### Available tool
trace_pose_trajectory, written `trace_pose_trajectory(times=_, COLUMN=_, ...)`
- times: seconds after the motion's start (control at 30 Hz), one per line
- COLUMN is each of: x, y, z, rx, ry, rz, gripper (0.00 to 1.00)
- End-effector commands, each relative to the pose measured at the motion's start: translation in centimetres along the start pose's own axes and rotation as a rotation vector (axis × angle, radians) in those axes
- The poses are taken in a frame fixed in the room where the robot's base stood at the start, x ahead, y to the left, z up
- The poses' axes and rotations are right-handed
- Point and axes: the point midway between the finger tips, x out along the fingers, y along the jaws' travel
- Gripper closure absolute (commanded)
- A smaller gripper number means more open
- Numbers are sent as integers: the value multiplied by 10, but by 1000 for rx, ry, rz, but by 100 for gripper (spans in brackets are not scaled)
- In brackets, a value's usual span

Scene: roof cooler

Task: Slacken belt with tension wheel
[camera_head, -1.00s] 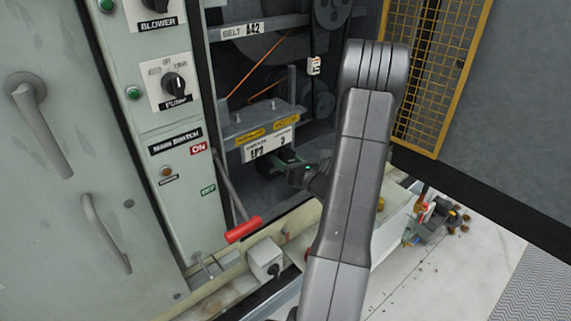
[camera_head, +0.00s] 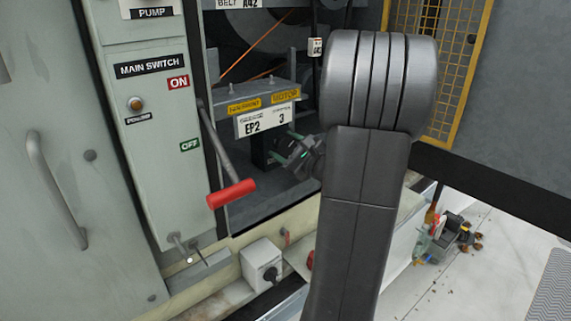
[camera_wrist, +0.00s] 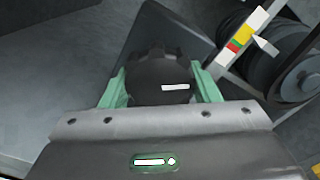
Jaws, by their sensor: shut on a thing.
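In the wrist view, the dark knobbed tension wheel (camera_wrist: 160,80) sits between the green fingers of my gripper (camera_wrist: 160,92). The fingers are shut on its sides. A white mark shows on the wheel's face. A small coloured scale (camera_wrist: 243,37) with a white pointer (camera_wrist: 266,46) beside it is at the upper right. In the head view, my gripper (camera_head: 296,153) is under the motor plate (camera_head: 255,108) labelled EP2 3, and the wheel is hard to make out there. The orange belt (camera_head: 250,50) runs up behind the plate.
A lever with a red handle (camera_head: 232,193) hangs left of the cabinet opening, beside the main switch panel (camera_head: 150,120). A small white box with a knob (camera_head: 262,263) is below. A yellow mesh guard (camera_head: 460,75) stands at the right. My arm hides part of the cabinet.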

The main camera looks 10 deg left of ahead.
Motion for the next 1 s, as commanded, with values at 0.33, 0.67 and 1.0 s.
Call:
trace_pose_trajectory(times=0.33, x=0, y=4, z=-6, rx=-335, ry=-3, rz=-1, gripper=67)
trace_pose_trajectory(times=0.67, x=0, y=2, z=-5, rx=-611, ry=-1, rz=0, gripper=67)
trace_pose_trajectory(times=1.0, x=0, y=0, z=-2, rx=-778, ry=-1, rz=1, gripper=67)
